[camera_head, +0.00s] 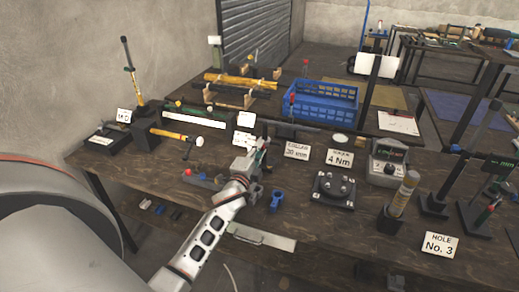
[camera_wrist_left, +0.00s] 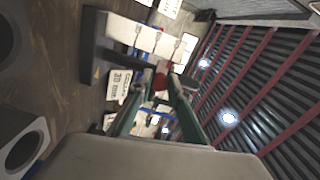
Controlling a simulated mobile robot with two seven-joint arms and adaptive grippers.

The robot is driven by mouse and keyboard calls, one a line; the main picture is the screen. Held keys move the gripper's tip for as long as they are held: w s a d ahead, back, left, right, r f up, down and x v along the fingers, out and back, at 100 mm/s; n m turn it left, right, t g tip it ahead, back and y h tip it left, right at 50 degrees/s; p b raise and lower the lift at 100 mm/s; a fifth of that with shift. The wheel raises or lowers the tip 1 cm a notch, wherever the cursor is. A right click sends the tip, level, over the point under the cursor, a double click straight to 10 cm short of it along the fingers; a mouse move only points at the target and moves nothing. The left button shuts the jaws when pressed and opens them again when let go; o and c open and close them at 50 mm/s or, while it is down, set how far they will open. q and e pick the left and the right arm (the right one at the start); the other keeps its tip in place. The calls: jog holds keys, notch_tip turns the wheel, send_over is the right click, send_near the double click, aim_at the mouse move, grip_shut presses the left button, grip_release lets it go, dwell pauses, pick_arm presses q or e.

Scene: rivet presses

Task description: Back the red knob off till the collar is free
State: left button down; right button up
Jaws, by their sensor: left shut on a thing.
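The red knob (camera_wrist_left: 160,81) shows between the two green-edged fingertips of my left gripper (camera_wrist_left: 160,88) in the left wrist view. The fingers are shut on it. In the head view my left gripper (camera_head: 262,152) is over the middle of the workbench, beside the collar sign (camera_head: 297,152), and it hides what it holds. The sign also shows in the left wrist view (camera_wrist_left: 119,84). I cannot clearly pick out the collar or tell whether it is tight or loose. My right gripper is not in view.
Right of my arm, a blue part (camera_head: 277,200) and a black fixture (camera_head: 333,188) stand on the workbench (camera_head: 310,225). A small red ball (camera_head: 187,172) is left of the arm. A blue crate (camera_head: 322,104) is behind. A flat grey plate (camera_head: 262,236) lies near the front edge.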

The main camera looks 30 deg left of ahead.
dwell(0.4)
pick_arm(q)
jog(key=c, duration=1.9)
grip_release()
jog(key=shift+s, duration=0.1)
jog(key=v, duration=1.1)
jog(key=shift+s, duration=0.4)
